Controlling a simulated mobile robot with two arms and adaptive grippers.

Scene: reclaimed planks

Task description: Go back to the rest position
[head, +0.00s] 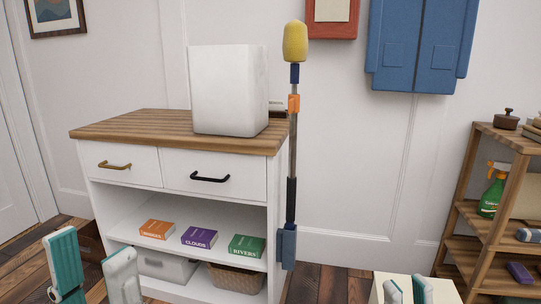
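My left gripper (92,248) is at the bottom left of the head view, with its teal-padded fingers wide apart and nothing between them. It is in front of the left side of the white cabinet (180,205). My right gripper (407,282) shows only its fingertips at the bottom edge, right of centre. They are apart, with no held thing visible between them; the rest of it is out of the frame.
The wooden-topped cabinet carries a white block-like object (228,90). Its shelf holds orange (157,229), purple (199,237) and green (246,246) books. A yellow-headed pole (292,150) stands beside it. A wooden rack (470,190) is at right. A pale surface (445,288) lies behind my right fingertips.

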